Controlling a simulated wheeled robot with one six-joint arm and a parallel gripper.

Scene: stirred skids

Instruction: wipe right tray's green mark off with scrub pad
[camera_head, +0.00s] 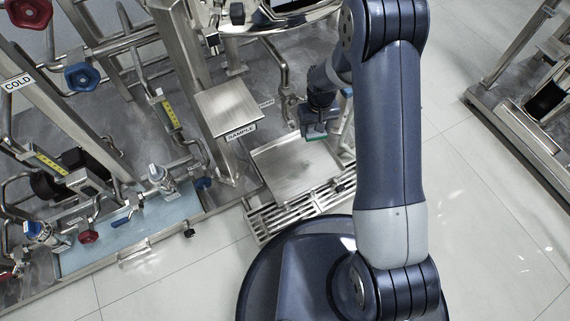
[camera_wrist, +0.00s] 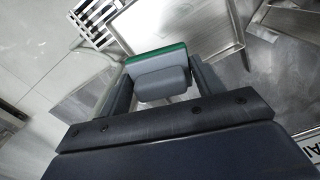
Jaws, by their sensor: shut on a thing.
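The scrub pad, grey with a green face, shows in the wrist view (camera_wrist: 158,68) between my two fingers. My gripper (camera_wrist: 160,88) is shut on it. In the head view my gripper (camera_head: 316,126) points down at the back right part of the right metal tray, and the pad's green edge (camera_head: 315,138) shows below it. The right tray (camera_head: 290,172) is a shallow steel tray with a raised rim; it also shows in the wrist view (camera_wrist: 190,25). I cannot tell whether the pad touches the tray. No green mark is discernible on the tray's visible surface.
A steel post with a square top plate (camera_head: 228,107) and a SAMPLE label stands left of the tray. A slatted grating (camera_head: 300,208) lies at the tray's front. Pipes and valves crowd the left, above a pale blue tray (camera_head: 95,245).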

